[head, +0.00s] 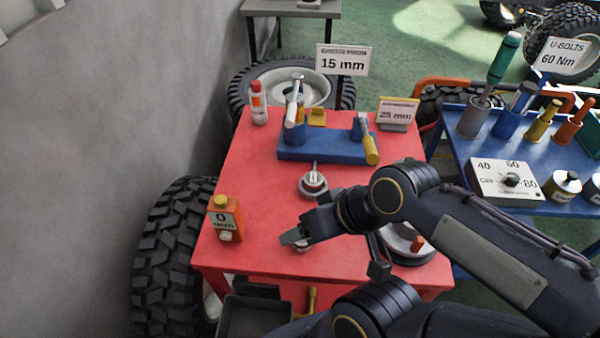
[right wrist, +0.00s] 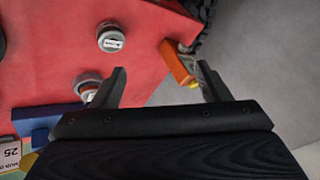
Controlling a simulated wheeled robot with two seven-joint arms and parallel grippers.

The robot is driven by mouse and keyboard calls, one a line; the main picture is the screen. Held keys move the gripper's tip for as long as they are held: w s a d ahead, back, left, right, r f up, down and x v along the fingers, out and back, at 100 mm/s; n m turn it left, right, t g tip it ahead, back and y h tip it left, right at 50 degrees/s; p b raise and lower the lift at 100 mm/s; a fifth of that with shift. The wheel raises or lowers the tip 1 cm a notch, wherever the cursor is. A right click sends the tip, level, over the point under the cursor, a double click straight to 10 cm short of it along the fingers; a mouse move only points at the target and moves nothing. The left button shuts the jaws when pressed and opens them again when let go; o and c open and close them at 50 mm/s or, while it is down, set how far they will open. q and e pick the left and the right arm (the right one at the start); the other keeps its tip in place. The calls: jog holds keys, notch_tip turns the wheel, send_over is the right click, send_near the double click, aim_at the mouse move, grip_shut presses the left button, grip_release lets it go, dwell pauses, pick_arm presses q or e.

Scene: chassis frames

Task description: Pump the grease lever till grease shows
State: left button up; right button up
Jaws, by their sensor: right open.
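A blue block (head: 325,148) on the red table carries an upright silver handle (head: 292,103) in a blue cup on its left and a yellow-ended handle (head: 370,148) leaning at its right. I cannot tell which is the grease lever. A round grey fitting (head: 313,188) stands in front of the block; it also shows in the right wrist view (right wrist: 88,83). My right gripper (head: 297,238) is open and empty above the table front, by a second round fitting (right wrist: 111,38). No grease is discernible. My left gripper is not in view.
A red-capped bottle (head: 258,105) stands at back left. A blue table (head: 455,150) holds tools at right.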

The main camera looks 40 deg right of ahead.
jog(key=shift+w+d+r, duration=0.15)
jog(key=shift+d+r, duration=0.05)
jog(key=c, duration=0.3)
jog(key=w+d+r+m+h, duration=0.1)
jog(key=d+r, duration=0.1)
jog(key=d, duration=0.1)
jog(key=w+d+r+m+h+p, duration=0.1)
jog(key=w+d+r, duration=0.1)
jog(key=d+r, duration=0.1)
jog(key=w+d+r+m+h, duration=0.1)
jog(key=d+r+m, duration=0.1)
jog(key=d, duration=0.3)
jog(key=shift+w+d+r, duration=0.25)
jog(key=shift+w+r, duration=0.15)
jog(key=shift+r, duration=0.05)
jog(key=c, duration=1)
jog(key=d+r+m+h, duration=0.1)
jog(key=d+r, duration=0.1)
jog(key=d, duration=0.2)
jog(key=d+r+m+h+p, duration=0.1)
jog(key=d+r, duration=0.1)
jog(key=d, duration=0.2)
jog(key=d+r+m+h, duration=0.1)
jog(key=d+r, duration=0.1)
jog(key=d, duration=0.2)
jog(key=shift+w+d+r+m, duration=0.15)
jog(key=shift+d+r+m, duration=0.05)
jog(key=shift+d+m, duration=0.1)
grip_shut()
